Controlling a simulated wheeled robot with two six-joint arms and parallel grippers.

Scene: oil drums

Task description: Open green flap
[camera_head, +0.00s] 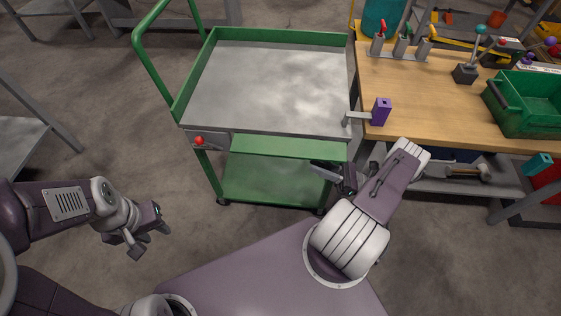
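A green cart (213,51) with a grey top tray stands in front of me. A green panel (285,146), possibly the flap, shows just below the tray's front edge; I cannot tell whether it is hinged. A red knob (199,141) sits on a grey plate at the tray's front left corner. My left gripper (150,240) is open and empty, left of and nearer than the cart. My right gripper (322,172) is near the cart's front right leg, in front of the lower shelf; its finger gap is unclear and I see nothing held.
A wooden workbench (440,102) stands at the right, with a purple block (381,111) on a grey bracket at its left edge. A green crate (530,105) and small levers stand on it. A hammer (468,171) lies on its lower shelf.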

